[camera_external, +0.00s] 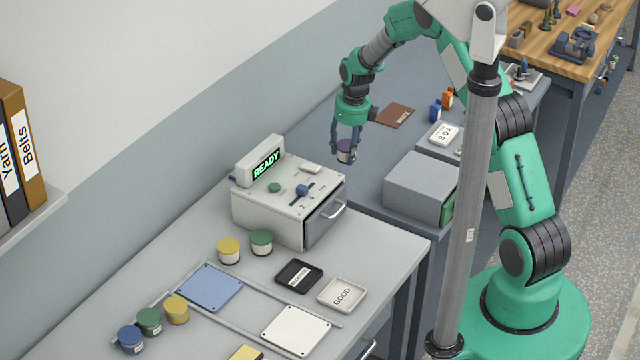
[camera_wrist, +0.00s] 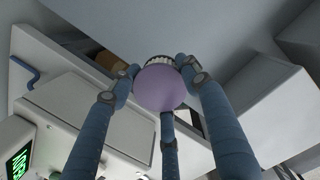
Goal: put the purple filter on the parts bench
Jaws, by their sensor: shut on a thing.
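The purple filter (camera_external: 346,151) is between the fingers of my gripper (camera_external: 345,146), which hangs point-down from the arm. In the wrist view the filter shows its round purple top (camera_wrist: 160,88) and a white pleated side, with three blue fingers closed around it. It appears held in the air over the blue-grey bench (camera_external: 378,150), just beyond the tester. No bench in view bears a readable name, so I cannot tell from a label which is the parts bench.
The white tester (camera_external: 268,209) reading READY stands on the near light-grey bench, with several filters, pads and small trays. A wooden-topped bench (camera_external: 550,52) stands farther back.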

